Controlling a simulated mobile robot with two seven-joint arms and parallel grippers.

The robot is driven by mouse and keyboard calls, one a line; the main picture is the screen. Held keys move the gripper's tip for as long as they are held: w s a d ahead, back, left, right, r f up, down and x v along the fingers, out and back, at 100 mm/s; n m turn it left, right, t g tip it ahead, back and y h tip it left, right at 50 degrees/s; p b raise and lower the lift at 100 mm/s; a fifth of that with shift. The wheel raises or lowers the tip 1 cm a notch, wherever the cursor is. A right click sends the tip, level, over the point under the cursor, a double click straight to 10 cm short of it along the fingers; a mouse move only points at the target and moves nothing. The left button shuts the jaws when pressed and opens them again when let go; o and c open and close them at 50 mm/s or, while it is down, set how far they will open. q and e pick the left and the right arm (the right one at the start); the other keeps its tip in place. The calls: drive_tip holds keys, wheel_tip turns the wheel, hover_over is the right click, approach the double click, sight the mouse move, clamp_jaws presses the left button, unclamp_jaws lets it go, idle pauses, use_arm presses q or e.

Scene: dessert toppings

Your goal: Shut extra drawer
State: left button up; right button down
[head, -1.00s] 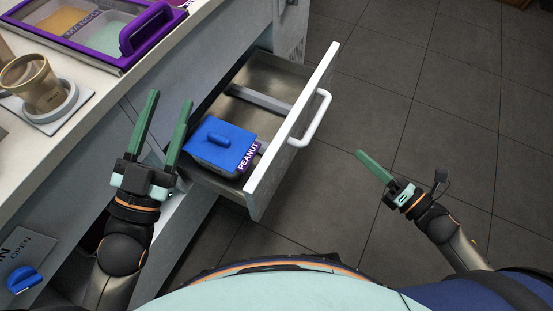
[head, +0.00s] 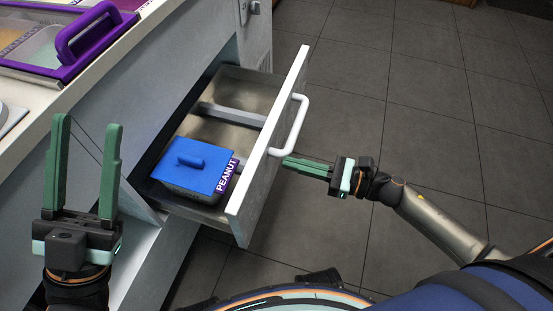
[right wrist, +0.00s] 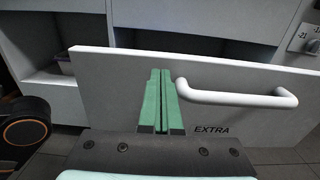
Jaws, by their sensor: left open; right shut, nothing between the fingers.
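The extra drawer (head: 270,150) is pulled open from the white counter, with a white bar handle (head: 293,125) on its front. In the right wrist view the drawer front (right wrist: 110,85) carries the word EXTRA, and the handle (right wrist: 240,97) lies just right of my fingers. My right gripper (head: 285,164) is shut and empty, its tips at the drawer front beside the handle; I cannot tell whether they touch it. My left gripper (head: 90,120) is open and empty, left of the drawer. A blue-lidded container (head: 192,165) labelled PEANUT sits inside the drawer's near compartment.
A purple-framed topping case (head: 62,72) stands on the counter top at the upper left. A grey divider (head: 232,115) crosses the drawer. The dark tiled floor (head: 420,90) right of the drawer is clear apart from my right arm.

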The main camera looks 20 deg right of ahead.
sight(263, 156)
use_arm(q)
drive_tip(key=shift+f, duration=0.25)
use_arm(e)
drive_tip(key=shift+x, duration=2.25)
